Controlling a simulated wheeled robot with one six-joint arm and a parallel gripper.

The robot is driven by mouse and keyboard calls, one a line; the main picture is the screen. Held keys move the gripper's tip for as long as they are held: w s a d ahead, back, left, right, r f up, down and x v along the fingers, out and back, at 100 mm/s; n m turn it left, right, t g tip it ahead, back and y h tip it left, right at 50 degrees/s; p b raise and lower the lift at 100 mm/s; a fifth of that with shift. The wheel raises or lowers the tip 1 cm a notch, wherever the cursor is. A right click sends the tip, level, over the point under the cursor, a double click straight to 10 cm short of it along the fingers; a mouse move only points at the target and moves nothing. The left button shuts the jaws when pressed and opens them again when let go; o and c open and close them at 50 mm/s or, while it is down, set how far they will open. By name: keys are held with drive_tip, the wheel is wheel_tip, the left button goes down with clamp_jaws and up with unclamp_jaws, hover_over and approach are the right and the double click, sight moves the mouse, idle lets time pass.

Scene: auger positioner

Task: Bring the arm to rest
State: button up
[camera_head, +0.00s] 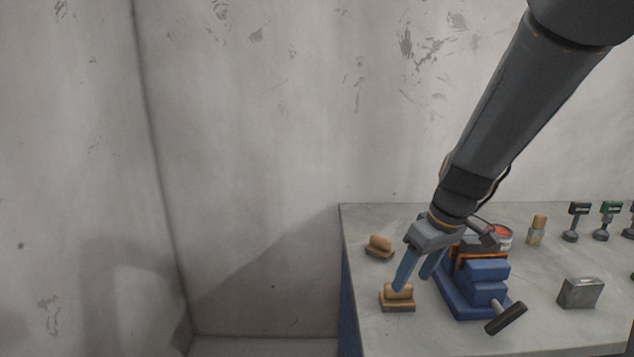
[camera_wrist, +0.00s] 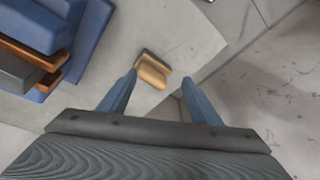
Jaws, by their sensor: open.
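My gripper (camera_head: 413,281) hangs over the left part of the grey workbench (camera_head: 375,335), its blue fingers spread and nothing held between them. In the head view one fingertip overlaps the near wooden-topped block (camera_head: 398,304); I cannot tell whether they touch. In the wrist view my gripper (camera_wrist: 159,76) is open, and a wooden-topped block (camera_wrist: 153,72) shows between and beyond the fingertips. My arm reaches down from the upper right.
A blue vise-like device (camera_head: 485,285) with a dark handle stands just right of my gripper. A second wooden-topped block (camera_head: 379,246) lies behind. A red-topped tin (camera_head: 502,236), a brush-like piece (camera_head: 537,230), a metal box (camera_head: 580,292) and small labelled stands (camera_head: 575,222) are further right.

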drive_tip(key=s+f+m+h, duration=0.1)
drive_tip(key=s+f+m, duration=0.1)
drive_tip(key=s, duration=0.5)
drive_tip(key=s+a+f+m+g+h, duration=0.1)
drive_tip(key=s+m, duration=0.3)
drive_tip(key=s, duration=0.4)
drive_tip(key=shift+a+f, duration=0.25)
drive_tip(key=shift+f, duration=0.35)
